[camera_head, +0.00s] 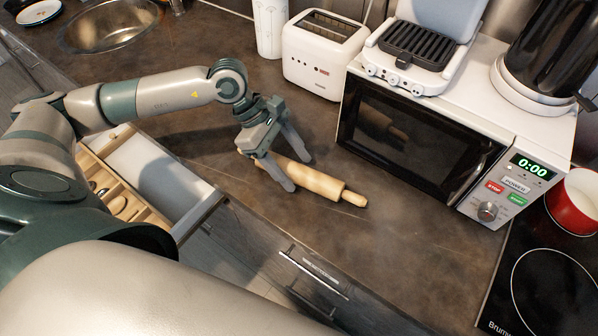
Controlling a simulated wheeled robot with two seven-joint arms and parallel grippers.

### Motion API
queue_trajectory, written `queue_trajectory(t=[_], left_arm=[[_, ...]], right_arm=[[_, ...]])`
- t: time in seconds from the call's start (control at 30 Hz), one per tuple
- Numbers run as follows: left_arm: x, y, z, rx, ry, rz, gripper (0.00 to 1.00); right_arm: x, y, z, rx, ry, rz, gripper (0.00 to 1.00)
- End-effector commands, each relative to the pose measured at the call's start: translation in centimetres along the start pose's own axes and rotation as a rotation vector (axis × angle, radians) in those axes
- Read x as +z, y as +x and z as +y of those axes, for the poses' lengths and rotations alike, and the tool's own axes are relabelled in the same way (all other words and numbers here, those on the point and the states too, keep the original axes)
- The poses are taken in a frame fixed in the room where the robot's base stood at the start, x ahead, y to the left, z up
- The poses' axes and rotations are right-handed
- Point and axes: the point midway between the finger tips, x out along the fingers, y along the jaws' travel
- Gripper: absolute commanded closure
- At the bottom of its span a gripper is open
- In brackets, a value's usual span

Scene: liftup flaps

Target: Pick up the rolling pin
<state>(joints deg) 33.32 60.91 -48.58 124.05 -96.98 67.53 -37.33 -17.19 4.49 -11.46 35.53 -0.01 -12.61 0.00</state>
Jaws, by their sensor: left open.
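The wooden rolling pin (318,183) lies on the dark countertop in front of the microwave, with one handle toward the lower right. My left gripper (302,174) is open over the pin's left part, one finger on the near side and one on the far side in the picture. Part of the pin's left end is hidden behind the gripper. I cannot tell whether the fingers touch the pin. My right gripper does not show.
A microwave (415,140) with a grill (415,45) on top stands behind the pin. A toaster (322,55) stands to its left. An open drawer (205,210) juts out below the counter edge. A red pot (573,205) is at the right.

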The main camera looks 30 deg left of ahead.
Motion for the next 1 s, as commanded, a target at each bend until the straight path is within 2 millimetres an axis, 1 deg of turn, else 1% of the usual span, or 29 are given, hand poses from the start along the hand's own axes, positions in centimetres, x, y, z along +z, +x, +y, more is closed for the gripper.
queue_trajectory(t=[0.1, 0.57, 0.6, 0.67, 0.7, 0.8, 0.87, 0.9, 1.0], left_arm=[[0.03, 0.64, 0.00, 0.000, 0.000, -0.001, 0.40], [0.00, 0.63, 0.01, 0.000, 0.000, 0.000, 0.40], [0.00, 0.63, 0.01, 0.000, 0.000, 0.000, 0.50], [0.00, 0.63, 0.01, 0.000, 0.000, 0.000, 0.64], [0.00, 0.63, 0.01, 0.000, 0.000, 0.000, 0.74], [0.00, 0.63, 0.01, 0.000, 0.000, 0.000, 0.95], [0.06, 0.58, 0.04, 0.001, 0.001, -0.001, 0.96], [0.06, 0.58, 0.04, 0.001, 0.001, -0.001, 1.00], [0.05, 0.58, 0.04, 0.001, 0.001, -0.001, 1.00]], right_arm=[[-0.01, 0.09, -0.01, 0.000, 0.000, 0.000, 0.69], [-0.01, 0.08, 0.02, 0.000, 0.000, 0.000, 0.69], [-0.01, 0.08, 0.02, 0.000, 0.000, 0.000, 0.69], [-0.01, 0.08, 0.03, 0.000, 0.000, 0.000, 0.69], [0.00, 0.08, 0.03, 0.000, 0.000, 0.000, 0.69], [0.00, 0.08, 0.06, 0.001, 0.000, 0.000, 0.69], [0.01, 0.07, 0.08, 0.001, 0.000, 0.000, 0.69], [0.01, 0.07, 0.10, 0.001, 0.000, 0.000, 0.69], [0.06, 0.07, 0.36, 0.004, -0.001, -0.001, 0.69]])
